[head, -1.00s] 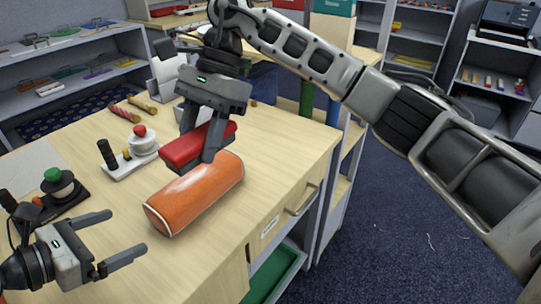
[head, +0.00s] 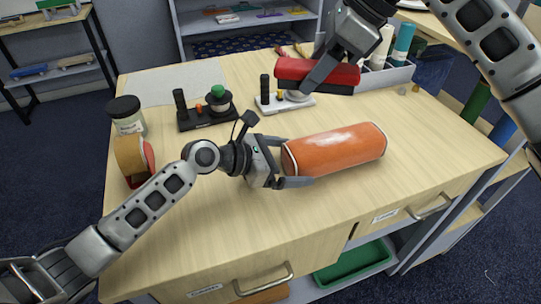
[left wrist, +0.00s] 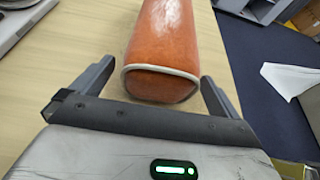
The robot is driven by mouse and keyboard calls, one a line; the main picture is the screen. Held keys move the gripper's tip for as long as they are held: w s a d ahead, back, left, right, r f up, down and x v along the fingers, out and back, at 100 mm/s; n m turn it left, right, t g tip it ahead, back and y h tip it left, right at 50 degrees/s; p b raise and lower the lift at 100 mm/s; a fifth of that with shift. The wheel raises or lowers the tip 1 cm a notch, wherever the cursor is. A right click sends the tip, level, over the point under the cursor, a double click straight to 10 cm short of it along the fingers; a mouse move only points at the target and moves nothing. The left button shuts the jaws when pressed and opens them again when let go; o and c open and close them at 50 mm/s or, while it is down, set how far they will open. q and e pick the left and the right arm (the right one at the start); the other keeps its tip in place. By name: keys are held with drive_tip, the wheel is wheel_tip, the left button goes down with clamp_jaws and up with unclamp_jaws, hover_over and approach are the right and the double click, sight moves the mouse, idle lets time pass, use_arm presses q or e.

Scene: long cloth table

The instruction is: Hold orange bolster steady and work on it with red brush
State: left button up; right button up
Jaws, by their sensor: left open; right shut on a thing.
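The orange bolster (head: 338,150) lies on its side on the wooden table, with a pale worn patch along its top. My left gripper (head: 292,163) is open at the bolster's left end, with a finger on either side of that end. In the left wrist view the bolster's white-piped end (left wrist: 160,82) sits between the open fingers, with gaps visible at both sides. The red brush (head: 338,77) is held in my right gripper (head: 318,78), above the table and behind the bolster, apart from it.
Behind the bolster are a black stand with a green-topped spool (head: 217,100) and a white stand (head: 285,103). A lidded jar (head: 126,115) and a tan and red roll (head: 133,158) are at the left. A grey caddy (head: 385,75) stands at the back right. The front tabletop is clear.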

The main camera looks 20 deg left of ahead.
use_arm(q)
drive_tip(key=shift+x, duration=1.45)
drive_tip(key=c, duration=1.1)
